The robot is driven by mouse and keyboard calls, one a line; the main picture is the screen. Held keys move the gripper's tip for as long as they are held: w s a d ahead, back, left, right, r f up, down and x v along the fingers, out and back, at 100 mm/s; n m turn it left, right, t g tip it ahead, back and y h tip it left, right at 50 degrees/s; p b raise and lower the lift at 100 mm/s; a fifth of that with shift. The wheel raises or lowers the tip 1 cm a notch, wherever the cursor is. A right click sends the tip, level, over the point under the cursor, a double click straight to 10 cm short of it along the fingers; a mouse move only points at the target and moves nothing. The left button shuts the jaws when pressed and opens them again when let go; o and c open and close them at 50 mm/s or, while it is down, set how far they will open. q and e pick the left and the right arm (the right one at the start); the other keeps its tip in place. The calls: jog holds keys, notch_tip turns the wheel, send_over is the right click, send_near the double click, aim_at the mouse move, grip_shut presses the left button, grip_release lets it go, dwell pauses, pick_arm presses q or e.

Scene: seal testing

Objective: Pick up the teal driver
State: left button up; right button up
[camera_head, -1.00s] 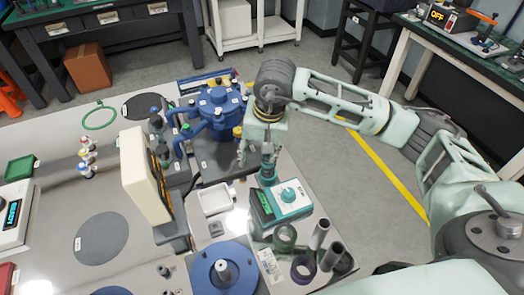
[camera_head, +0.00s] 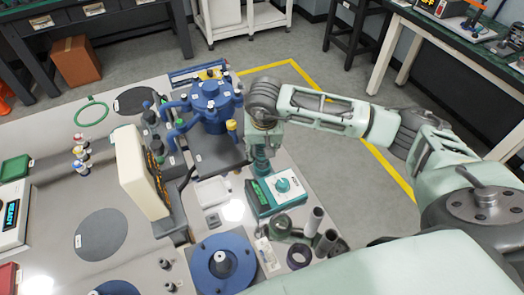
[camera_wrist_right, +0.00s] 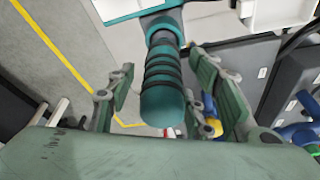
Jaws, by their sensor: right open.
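The teal driver (camera_head: 261,166) stands upright beside the teal-and-white device (camera_head: 284,184) in the head view. Its ribbed, rounded handle (camera_wrist_right: 164,98) fills the middle of the right wrist view. My right gripper (camera_head: 262,152) is above and around the driver's top, pointing down. In the wrist view my right gripper (camera_wrist_right: 163,75) is open, with one finger on each side of the handle and gaps between. The driver's lower end is hidden in the head view. My left gripper is not in view.
Grey tubes (camera_head: 314,220) and a dark purple ring (camera_head: 299,256) stand near the device. A blue vessel (camera_head: 212,103) with arms is to the left, behind a cream panel (camera_head: 138,172). A white tray (camera_head: 211,191) lies left of the device.

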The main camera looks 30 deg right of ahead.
jog(key=shift+c, duration=0.5)
jog(key=c, duration=1.1)
jog(key=shift+r, duration=0.1)
grip_shut()
